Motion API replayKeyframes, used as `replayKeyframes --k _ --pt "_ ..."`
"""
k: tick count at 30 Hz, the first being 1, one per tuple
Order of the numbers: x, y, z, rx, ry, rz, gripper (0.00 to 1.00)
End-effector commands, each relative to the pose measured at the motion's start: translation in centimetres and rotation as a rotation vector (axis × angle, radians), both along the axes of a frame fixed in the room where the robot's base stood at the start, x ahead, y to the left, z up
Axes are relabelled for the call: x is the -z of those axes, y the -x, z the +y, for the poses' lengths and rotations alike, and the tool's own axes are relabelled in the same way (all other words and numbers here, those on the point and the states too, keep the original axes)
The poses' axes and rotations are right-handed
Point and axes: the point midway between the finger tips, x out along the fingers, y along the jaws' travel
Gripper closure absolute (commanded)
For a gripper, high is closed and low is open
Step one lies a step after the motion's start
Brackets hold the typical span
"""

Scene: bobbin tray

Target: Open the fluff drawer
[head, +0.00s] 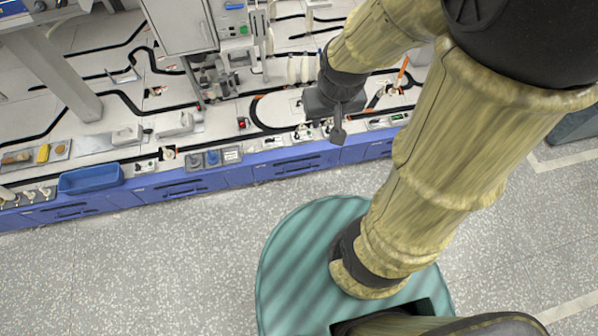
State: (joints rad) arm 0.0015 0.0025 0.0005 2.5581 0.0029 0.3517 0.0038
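Several blue drawers line the front of the long bench. One is at the left (72,211), one left of centre (182,188) and one near the middle (297,166), each with a dark handle. They look shut. I cannot tell which one is the fluff drawer, as no label is readable. My gripper (337,133) is dark grey and hangs over the bench's front edge, right of the middle drawer's handle. It appears apart from that handle. Its fingers are too small to tell whether they are open.
The bench top (85,137) carries black tracks and machine parts. A blue tray (91,179) sits at its front left, with small blue and grey boxes (213,158) to the right. The speckled floor (150,270) before the drawers is clear. My arm crosses the right side.

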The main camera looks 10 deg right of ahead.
Motion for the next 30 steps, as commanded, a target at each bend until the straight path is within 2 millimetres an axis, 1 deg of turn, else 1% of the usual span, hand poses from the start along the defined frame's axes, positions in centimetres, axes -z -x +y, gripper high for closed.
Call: replayKeyframes --k 2,5,8,9,14,15,17,18,20,21,23,24,26,27,29,30 --pt "1.1 -0.3 -0.1 0.031 -0.011 0.014 0.67" --pt "3.6 -0.8 -0.5 0.119 -0.039 0.05 0.67" --pt "7.2 -1.8 -0.9 0.263 -0.084 0.107 0.67" --pt "8.9 -2.2 -1.1 0.33 -0.106 0.137 0.67" --pt "15.9 -3.9 -1.5 0.623 -0.201 0.259 0.67" --pt "17.6 -4.4 -1.5 0.696 -0.225 0.288 0.67" --pt "20.3 -5.0 -1.7 0.808 -0.261 0.337 0.67" --pt "22.1 -5.4 -1.9 0.881 -0.284 0.369 0.67" --pt "24.7 -6.1 -2.0 0.99 -0.319 0.418 0.67" --pt "26.5 -6.5 -2.1 1.064 -0.343 0.454 0.67" --pt "29.2 -7.1 -2.3 1.173 -0.378 0.505 0.67" --pt "31.0 -7.5 -2.4 1.246 -0.402 0.541 0.67" --pt "33.7 -8.1 -2.5 1.354 -0.439 0.597 0.67" --pt "35.5 -8.5 -2.6 1.428 -0.463 0.634 0.67" --pt "38.2 -9.1 -2.8 1.535 -0.498 0.693 0.67" --pt "40.0 -9.6 -2.9 1.606 -0.524 0.734 0.67"
